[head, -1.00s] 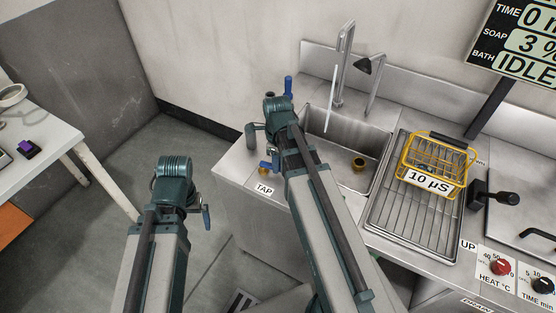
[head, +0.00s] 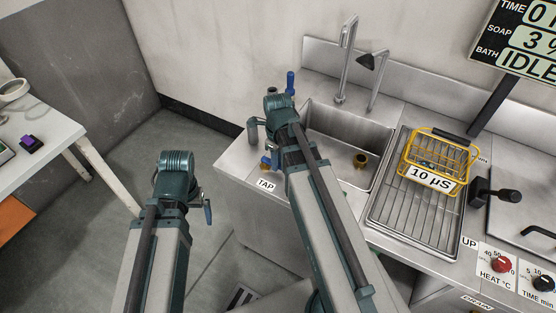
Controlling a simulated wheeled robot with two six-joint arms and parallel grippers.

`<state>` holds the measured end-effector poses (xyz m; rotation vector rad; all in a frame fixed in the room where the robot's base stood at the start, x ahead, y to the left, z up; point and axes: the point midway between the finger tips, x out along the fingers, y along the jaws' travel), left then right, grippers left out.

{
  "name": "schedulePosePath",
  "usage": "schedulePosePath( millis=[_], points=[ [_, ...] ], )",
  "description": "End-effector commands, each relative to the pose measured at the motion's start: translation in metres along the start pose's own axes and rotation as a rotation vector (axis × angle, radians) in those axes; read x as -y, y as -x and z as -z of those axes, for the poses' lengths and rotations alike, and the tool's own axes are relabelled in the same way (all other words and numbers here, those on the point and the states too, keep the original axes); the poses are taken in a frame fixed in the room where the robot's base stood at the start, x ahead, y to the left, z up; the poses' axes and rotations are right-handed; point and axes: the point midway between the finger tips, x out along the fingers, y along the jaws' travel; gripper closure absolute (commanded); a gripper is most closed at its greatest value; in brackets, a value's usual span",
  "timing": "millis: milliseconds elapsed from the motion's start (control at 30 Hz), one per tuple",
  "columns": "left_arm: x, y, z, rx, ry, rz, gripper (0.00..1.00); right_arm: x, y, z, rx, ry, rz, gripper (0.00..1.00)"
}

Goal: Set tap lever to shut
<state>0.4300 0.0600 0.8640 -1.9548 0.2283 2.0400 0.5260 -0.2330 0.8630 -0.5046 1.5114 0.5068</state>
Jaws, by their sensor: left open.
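The tap has a small blue lever (head: 266,161) with brass below it, on the counter's left front by the TAP label (head: 265,185). My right forearm partly covers this spot, so the lever's exact angle is unclear. The spout (head: 346,60) over the sink (head: 350,135) shows no water stream. My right gripper (head: 284,92) is at the arm's end, above the counter's left edge; its fingers are mostly hidden behind the wrist. My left gripper (head: 205,205) is open and empty, off the counter's left front, pointing down, apart from the tap.
A yellow wire basket (head: 440,160) marked 10 µS stands on the drain rack (head: 408,220) to the right. A brass piece (head: 360,160) is in the sink. Heat and time knobs are at the right. A white table (head: 60,137) stands at the left; the floor between is clear.

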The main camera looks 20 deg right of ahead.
Motion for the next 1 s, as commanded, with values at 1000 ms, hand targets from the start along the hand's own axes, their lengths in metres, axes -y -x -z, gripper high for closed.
schedulePosePath(
  millis=[1000],
  points=[
    [0.005, 0.052, -0.003, 0.0, 0.0, 0.0, 0.0, 0.0, 0.053, 0.0, 0.0, 0.003, 0.001, 0.43]
  ],
)
